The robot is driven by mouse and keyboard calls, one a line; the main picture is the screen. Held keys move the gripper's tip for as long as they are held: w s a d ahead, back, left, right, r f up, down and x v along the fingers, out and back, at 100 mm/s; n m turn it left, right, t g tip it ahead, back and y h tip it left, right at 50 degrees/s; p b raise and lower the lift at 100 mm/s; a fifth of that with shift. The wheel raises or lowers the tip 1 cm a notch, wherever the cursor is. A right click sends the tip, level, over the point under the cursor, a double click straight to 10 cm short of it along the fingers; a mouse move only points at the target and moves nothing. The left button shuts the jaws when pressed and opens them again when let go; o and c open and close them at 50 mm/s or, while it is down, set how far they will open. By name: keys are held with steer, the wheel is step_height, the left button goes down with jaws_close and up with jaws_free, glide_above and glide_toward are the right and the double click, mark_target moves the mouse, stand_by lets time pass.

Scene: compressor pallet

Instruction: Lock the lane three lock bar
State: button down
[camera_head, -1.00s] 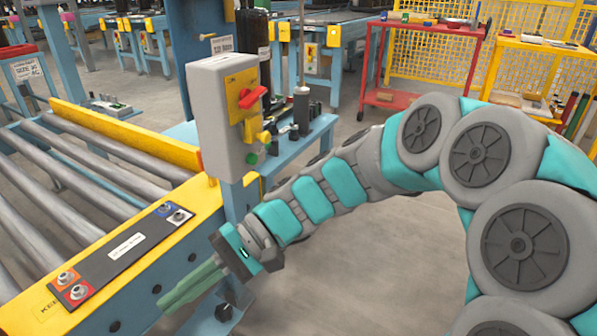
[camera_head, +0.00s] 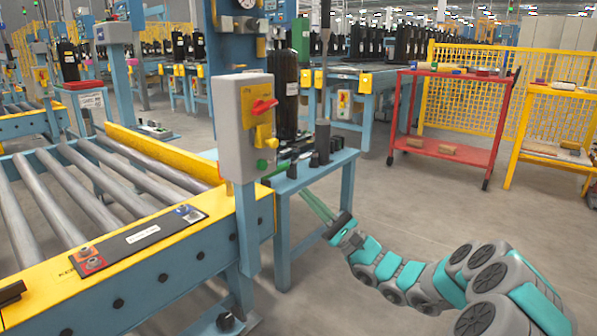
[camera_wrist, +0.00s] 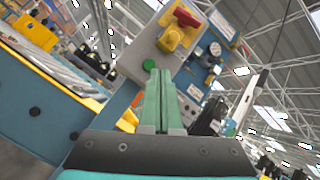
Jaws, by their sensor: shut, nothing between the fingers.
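A grey control box (camera_head: 244,125) stands on a post at the conveyor's corner, with a red rotary handle (camera_head: 264,106) and a yellow piece (camera_head: 265,136) on its yellow plate, and a green button (camera_head: 261,164) below. The box also shows tilted in the wrist view (camera_wrist: 150,42), with its red handle (camera_wrist: 187,17). I cannot tell which part is the lane three lock bar; no lane number is readable. My gripper (camera_head: 304,191) is shut and empty, right of the box and lower, beside the small blue table. Its green fingers (camera_wrist: 158,75) lie together in the wrist view.
The roller conveyor (camera_head: 95,195) with its yellow rail fills the left. The small blue table (camera_head: 335,160) holds dark cylinders close to my gripper. A red cart (camera_head: 450,115) and a yellow shelf (camera_head: 545,140) stand behind. The floor at centre right is clear.

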steer(key=shift+w+d+f+m+t+h, duration=0.35)
steer(key=shift+d+t, duration=0.15)
steer(key=shift+d, duration=0.1)
steer(key=shift+w+d+f+m+t+h, duration=0.25)
steer(key=shift+d+f+m+t, duration=0.1)
steer(key=shift+d+t, duration=0.2)
steer(key=b, duration=0.1)
glide_toward(269, 136)
steer(key=w+a, duration=0.2)
steer(key=shift+s+a+r, duration=0.1)
steer(key=shift+a+r, duration=0.1)
steer(key=shift+r, duration=0.5)
